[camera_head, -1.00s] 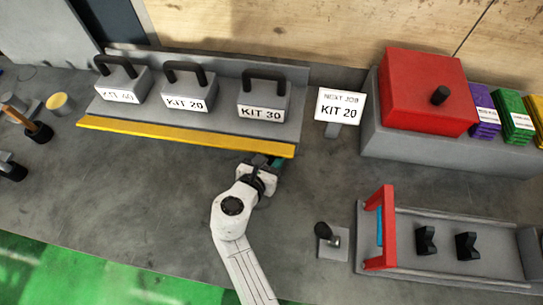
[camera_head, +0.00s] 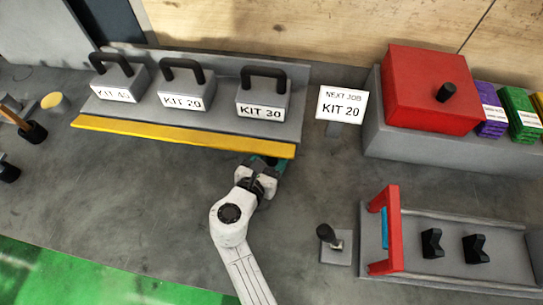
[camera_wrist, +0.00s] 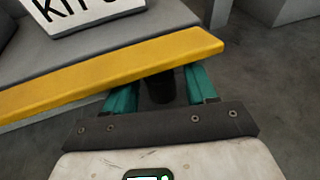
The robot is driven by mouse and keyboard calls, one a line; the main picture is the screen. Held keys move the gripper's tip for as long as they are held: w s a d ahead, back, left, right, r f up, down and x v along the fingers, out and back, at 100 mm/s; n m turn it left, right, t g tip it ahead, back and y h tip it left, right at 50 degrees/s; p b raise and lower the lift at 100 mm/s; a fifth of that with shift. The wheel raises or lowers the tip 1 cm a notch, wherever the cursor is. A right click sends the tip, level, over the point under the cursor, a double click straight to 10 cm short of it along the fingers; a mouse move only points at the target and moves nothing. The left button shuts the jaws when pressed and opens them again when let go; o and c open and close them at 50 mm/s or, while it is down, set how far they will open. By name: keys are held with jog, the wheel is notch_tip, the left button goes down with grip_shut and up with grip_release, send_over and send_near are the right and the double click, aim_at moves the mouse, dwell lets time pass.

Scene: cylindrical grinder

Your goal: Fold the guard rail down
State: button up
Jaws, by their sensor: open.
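The guard rail (camera_head: 185,136) is a long yellow bar along the front edge of the grey kit shelf. In the wrist view the rail (camera_wrist: 110,72) crosses in front of my fingers and hides part of them. My gripper (camera_head: 272,163) is at the rail's right end, just in front of and below it. It is open, with teal fingers (camera_wrist: 160,90) on either side of a dark round knob-like piece (camera_wrist: 160,87) under the rail. I cannot tell whether the fingers touch this piece.
Kits 40, 20 (camera_head: 184,101) and 30 (camera_head: 263,112) stand on the shelf behind the rail. A "NEXT JOB KIT 20" sign (camera_head: 341,104) is right of it. A small lever (camera_head: 328,237) and a red-framed tray (camera_head: 511,262) stand front right. The front-left bench is mostly clear.

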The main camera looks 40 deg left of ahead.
jog(key=shift+s, duration=0.1)
jog(key=v, duration=1)
jog(key=shift+s+d+r, duration=0.1)
jog(key=shift+s+d, duration=0.05)
jog(key=shift+s, duration=0.15)
